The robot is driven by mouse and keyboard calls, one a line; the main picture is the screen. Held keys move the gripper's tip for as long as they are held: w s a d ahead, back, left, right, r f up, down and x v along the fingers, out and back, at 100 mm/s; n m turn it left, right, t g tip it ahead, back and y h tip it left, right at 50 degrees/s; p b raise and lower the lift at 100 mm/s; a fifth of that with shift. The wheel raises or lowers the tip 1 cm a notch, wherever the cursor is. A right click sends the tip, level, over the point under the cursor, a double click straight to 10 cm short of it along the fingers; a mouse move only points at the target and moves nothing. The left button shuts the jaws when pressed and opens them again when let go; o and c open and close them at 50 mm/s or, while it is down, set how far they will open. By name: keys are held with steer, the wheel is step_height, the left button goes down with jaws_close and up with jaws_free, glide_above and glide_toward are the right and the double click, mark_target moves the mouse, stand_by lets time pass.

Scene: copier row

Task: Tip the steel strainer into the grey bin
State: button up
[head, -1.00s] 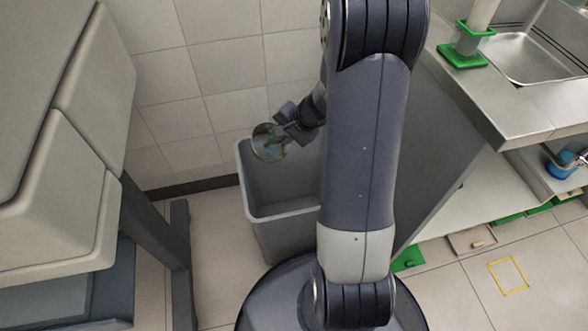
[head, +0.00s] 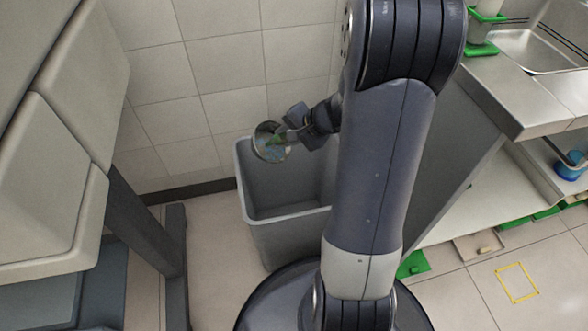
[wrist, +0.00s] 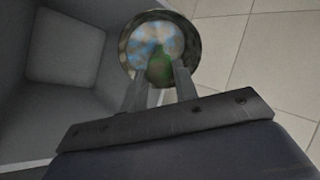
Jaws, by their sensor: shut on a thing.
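The steel strainer (head: 270,142) is a small round metal piece with blue and green bits visible in its bowl. It is held above the back left part of the grey bin (head: 287,214), near the rim, and looks tilted. My gripper (head: 291,136) is shut on it. In the wrist view the strainer (wrist: 159,48) sits at the tips of my gripper (wrist: 158,84), with a green piece close to the fingers. The bin (wrist: 75,48) opens at the left there and its inside looks empty. The exact grip point is hard to make out.
A beige copier (head: 50,190) on dark legs stands at the left. A tiled wall (head: 230,60) is behind the bin. A steel counter with a sink (head: 535,50) is at the right, above a shelf holding a blue item (head: 570,165). A yellow square (head: 517,282) marks the floor.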

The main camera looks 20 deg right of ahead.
steer(key=shift+s+d+f+t+y+b, duration=0.1)
steer(key=shift+s+d+t+y+b, duration=0.3)
steer(key=shift+b, duration=0.85)
steer(key=shift+s+d+f+t+y+b, duration=0.15)
steer(key=shift+s+t+b, duration=0.3)
steer(key=shift+b, duration=0.8)
steer(key=shift+s+d+f+t+y+b, duration=0.1)
steer(key=shift+s+d+t+y+b, duration=0.25)
steer(key=shift+b, duration=1.05)
steer(key=shift+s+d+f+t+y+b, duration=0.15)
steer(key=shift+t+b, duration=0.35)
steer(key=shift+b, duration=0.9)
steer(key=shift+s+d+f+t+y, duration=0.25)
steer(key=shift+s+t+y, duration=0.3)
steer(key=shift+t, duration=0.15)
steer(key=shift+s+d+f+t+y, duration=0.25)
steer(key=shift+s+d+t, duration=0.1)
steer(key=shift+s, duration=0.15)
steer(key=shift+s+d+f+t+y, duration=0.15)
steer(key=shift+s+d+t+y, duration=0.15)
steer(key=shift+s, duration=0.2)
steer(key=shift+s+d+f+t+y, duration=0.25)
steer(key=shift+s+f+t+y, duration=0.15)
steer(key=shift+t, duration=0.25)
